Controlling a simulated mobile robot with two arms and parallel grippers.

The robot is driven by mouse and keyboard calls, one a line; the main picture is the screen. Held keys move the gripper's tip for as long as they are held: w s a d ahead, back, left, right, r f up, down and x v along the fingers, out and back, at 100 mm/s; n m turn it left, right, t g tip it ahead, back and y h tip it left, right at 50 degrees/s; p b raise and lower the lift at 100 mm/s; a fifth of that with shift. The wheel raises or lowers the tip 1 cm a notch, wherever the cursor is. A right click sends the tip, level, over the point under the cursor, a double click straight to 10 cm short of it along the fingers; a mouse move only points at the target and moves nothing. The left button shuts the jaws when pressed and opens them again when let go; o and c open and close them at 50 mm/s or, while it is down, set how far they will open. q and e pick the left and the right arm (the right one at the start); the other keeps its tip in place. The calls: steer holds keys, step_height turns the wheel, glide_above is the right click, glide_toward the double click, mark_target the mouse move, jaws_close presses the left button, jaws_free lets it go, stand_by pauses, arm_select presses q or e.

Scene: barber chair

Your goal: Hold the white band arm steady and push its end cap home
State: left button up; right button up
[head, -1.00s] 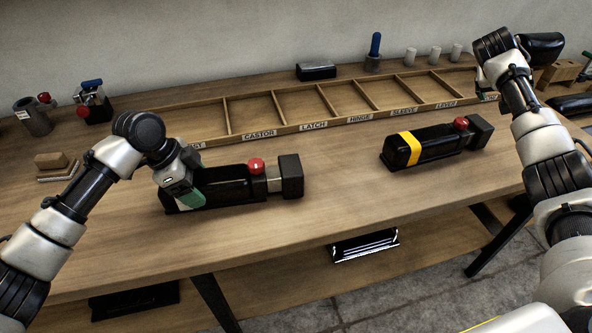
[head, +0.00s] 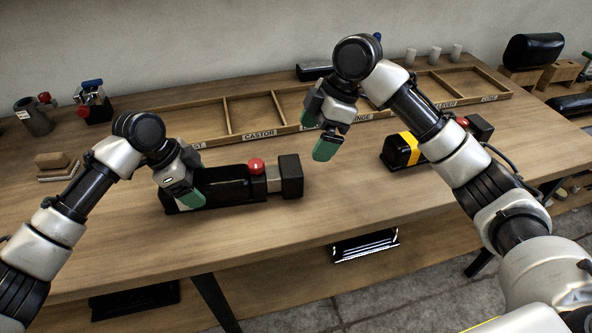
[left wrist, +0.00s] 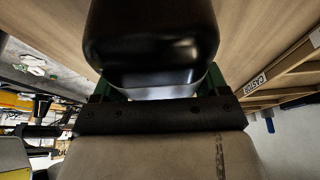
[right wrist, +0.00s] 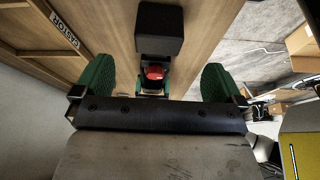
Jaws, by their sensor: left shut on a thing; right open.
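A black chair arm (head: 232,187) lies lengthwise on the bench, with a red knob (head: 256,165) on top. Its black end cap (head: 291,177) is at the right end, with a pale metal piece (head: 273,180) bare in a gap between cap and body. My left gripper (head: 188,198) is shut on the arm's left end and hides most of any band there. The black body fills the left wrist view (left wrist: 150,45). My right gripper (head: 318,135) is open and empty, above and right of the cap. The right wrist view shows the cap (right wrist: 160,28) beyond the fingers.
A second black arm with a yellow band (head: 400,150) lies to the right, partly behind my right arm. A labelled wooden divider tray (head: 240,140) runs along the back. The bench front is clear.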

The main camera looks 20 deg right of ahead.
mark_target(300, 163)
steer(key=x, duration=1)
steer(key=shift+w+a+f, duration=0.1)
steer(key=shift+f, duration=0.3)
steer(key=shift+c, duration=0.5)
